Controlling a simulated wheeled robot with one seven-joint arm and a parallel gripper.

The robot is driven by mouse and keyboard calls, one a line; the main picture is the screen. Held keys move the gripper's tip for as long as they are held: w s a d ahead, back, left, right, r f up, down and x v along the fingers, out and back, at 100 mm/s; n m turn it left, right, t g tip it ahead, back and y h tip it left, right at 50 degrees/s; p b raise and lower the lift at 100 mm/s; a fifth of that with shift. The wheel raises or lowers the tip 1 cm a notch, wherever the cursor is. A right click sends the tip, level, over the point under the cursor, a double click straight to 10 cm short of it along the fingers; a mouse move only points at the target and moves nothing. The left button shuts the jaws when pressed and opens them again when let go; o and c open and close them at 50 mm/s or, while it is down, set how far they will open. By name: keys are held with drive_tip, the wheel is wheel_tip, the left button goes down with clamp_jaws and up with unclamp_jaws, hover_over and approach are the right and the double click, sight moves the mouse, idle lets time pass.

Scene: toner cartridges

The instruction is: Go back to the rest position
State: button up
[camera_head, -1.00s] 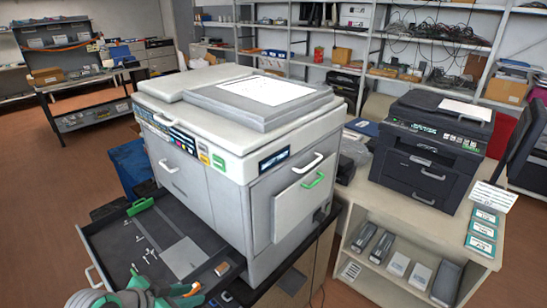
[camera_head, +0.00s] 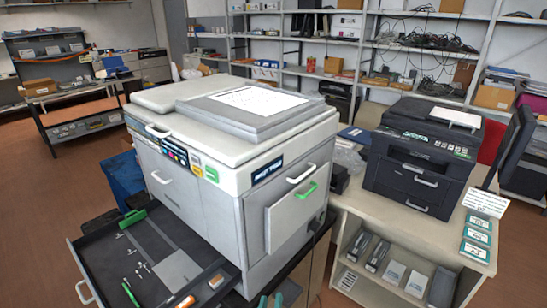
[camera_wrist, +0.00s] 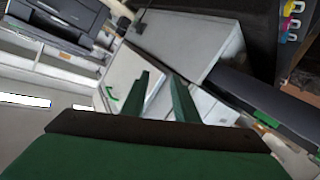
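My gripper (camera_wrist: 158,88) shows in the wrist view as two green fingers standing apart with nothing between them. In the head view, small teal tips (camera_head: 270,300) show at the bottom edge, in front of the big printer; I take them to be my fingertips. The large grey and white printer (camera_head: 200,190) stands in the middle of the head view. Its dark drawer (camera_head: 100,262) is pulled out at the lower left, with small loose items in it. The gripper appears clear of the printer and drawer.
A black printer (camera_head: 420,155) stands on a beige shelf unit (camera_head: 400,215) at the right, with cartridges (camera_head: 378,255) below and teal boxes (camera_head: 477,235) on top. Storage shelves (camera_head: 350,70) line the back. Open brown floor (camera_head: 30,190) lies at the left.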

drive_tip(key=s+d+f+n+y, duration=0.15)
drive_tip(key=s+f, duration=0.25)
drive_tip(key=s, duration=0.4)
drive_tip(key=s+d+f+y, duration=0.2)
drive_tip(key=s+f, duration=0.2)
drive_tip(key=s, duration=0.5)
drive_tip(key=s+a+r+m, duration=0.1)
drive_tip(key=s+r+m, duration=0.1)
drive_tip(key=s, duration=0.6)
drive_tip(key=s+a+r+m+h, duration=0.1)
drive_tip(key=s+r+m, duration=0.1)
drive_tip(key=s, duration=0.6)
drive_tip(key=shift+s+a+r+m, duration=0.3)
drive_tip(key=shift+a+m, duration=0.05)
drive_tip(key=shift+a, duration=0.05)
drive_tip(key=shift+c, duration=0.3)
